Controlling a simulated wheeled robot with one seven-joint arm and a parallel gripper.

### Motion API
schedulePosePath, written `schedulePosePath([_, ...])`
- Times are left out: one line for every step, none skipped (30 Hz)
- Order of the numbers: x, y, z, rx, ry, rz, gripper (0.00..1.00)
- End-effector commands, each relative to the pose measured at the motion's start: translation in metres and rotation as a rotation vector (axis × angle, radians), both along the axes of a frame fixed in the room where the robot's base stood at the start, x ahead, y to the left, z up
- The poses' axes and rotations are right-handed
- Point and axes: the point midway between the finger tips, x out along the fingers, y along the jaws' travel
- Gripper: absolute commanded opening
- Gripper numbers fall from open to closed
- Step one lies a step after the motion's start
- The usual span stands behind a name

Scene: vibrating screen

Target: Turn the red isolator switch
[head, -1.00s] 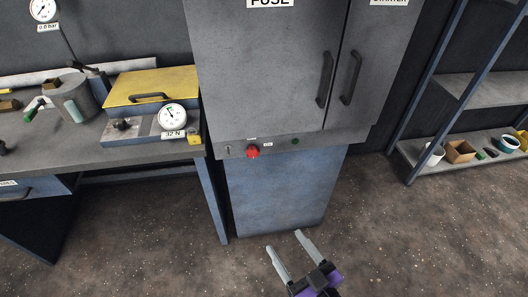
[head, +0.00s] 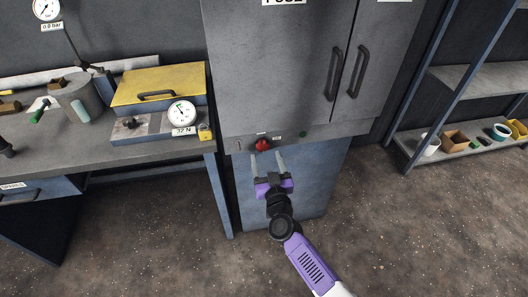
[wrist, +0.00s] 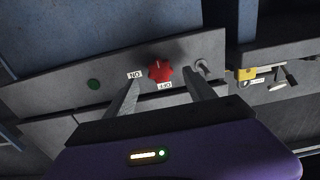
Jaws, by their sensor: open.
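The red isolator switch (head: 263,144) is a lobed knob on the grey strip below the cabinet doors. In the wrist view the red switch (wrist: 160,71) shows a short pale mark, with an ON label (wrist: 134,75) to its left and an upside-down OFF label (wrist: 164,86) just below. My gripper (head: 267,157) is open and empty, its two pale fingers pointing at the strip just below the switch in the head view. In the wrist view the fingers stand on either side of the switch, with no clear contact; the remaining distance is hard to tell.
A green button (wrist: 93,84) and a small round keyhole-like fitting (wrist: 201,65) flank the switch. The workbench (head: 60,148) with a yellow-lidded box (head: 158,85) and gauge stands left. A shelf rack (head: 465,145) stands right. Floor before the cabinet is clear.

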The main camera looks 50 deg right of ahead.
Motion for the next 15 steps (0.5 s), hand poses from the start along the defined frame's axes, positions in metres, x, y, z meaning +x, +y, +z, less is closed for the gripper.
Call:
schedulePosePath([0.008,-0.005,0.000,-0.001,-0.002,-0.001,0.63])
schedulePosePath([0.011,-0.008,0.000,-0.001,-0.001,0.000,0.63])
schedulePosePath([0.016,-0.011,0.000,-0.001,-0.002,0.000,0.63])
schedulePosePath([0.019,-0.013,-0.001,-0.001,0.000,0.001,0.63])
schedulePosePath([0.022,-0.015,-0.001,-0.001,0.000,0.001,0.63])
schedulePosePath([0.025,-0.017,0.000,-0.001,0.000,0.001,0.63])
schedulePosePath([0.027,-0.018,0.000,-0.001,0.000,0.001,0.63])
schedulePosePath([0.029,-0.019,-0.001,-0.001,0.001,0.001,0.63])
schedulePosePath([0.031,-0.021,-0.001,-0.001,0.001,0.001,0.63])
schedulePosePath([0.032,-0.021,0.000,-0.001,0.001,0.001,0.63])
schedulePosePath([0.033,-0.022,0.000,-0.001,0.001,0.001,0.63])
schedulePosePath([0.033,-0.022,0.000,0.000,0.000,0.001,0.63])
schedulePosePath([0.033,-0.023,0.000,0.000,0.000,0.001,0.63])
schedulePosePath([0.034,-0.023,0.000,0.000,0.000,0.001,0.63])
schedulePosePath([0.034,-0.023,0.000,0.000,0.000,0.001,0.63])
